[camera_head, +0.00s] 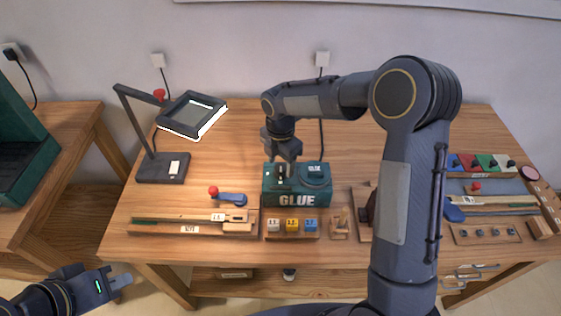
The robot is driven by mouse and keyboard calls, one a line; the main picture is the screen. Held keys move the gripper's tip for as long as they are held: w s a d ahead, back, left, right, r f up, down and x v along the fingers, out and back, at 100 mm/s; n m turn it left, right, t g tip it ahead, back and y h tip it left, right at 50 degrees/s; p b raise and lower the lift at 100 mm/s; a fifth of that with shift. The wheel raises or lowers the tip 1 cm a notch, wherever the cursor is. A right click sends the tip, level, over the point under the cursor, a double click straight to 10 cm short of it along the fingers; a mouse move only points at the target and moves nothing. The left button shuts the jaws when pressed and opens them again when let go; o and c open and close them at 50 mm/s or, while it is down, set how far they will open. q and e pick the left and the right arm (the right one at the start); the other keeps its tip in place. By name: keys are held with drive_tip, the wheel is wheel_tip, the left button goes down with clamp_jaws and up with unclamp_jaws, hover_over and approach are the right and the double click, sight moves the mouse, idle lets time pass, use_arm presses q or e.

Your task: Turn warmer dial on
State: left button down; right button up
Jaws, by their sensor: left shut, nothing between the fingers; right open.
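The glue warmer is a teal box (298,199) marked "GLUE" on the wooden table. On its top right sits a round dark teal part (316,172) with a white label. On its top left is a small dark part with a white label (282,171), partly hidden by my gripper; I cannot tell which part is the dial, or how it is turned. My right gripper (283,157) is open, pointing down just above the box's left side; I cannot tell if it touches. My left gripper (118,282) is shut and empty, low at the left, in front of the table and away from the box.
A black lamp (162,167) stands at the back left. A wooden tray with long tools (190,228) and small labelled blocks (292,225) lie before the box. My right arm hides part of the table's right side, where coloured items (483,162) sit. The table behind the box is clear.

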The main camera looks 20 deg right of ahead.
drive_tip(key=shift+f, duration=0.3)
drive_tip(key=c, duration=1)
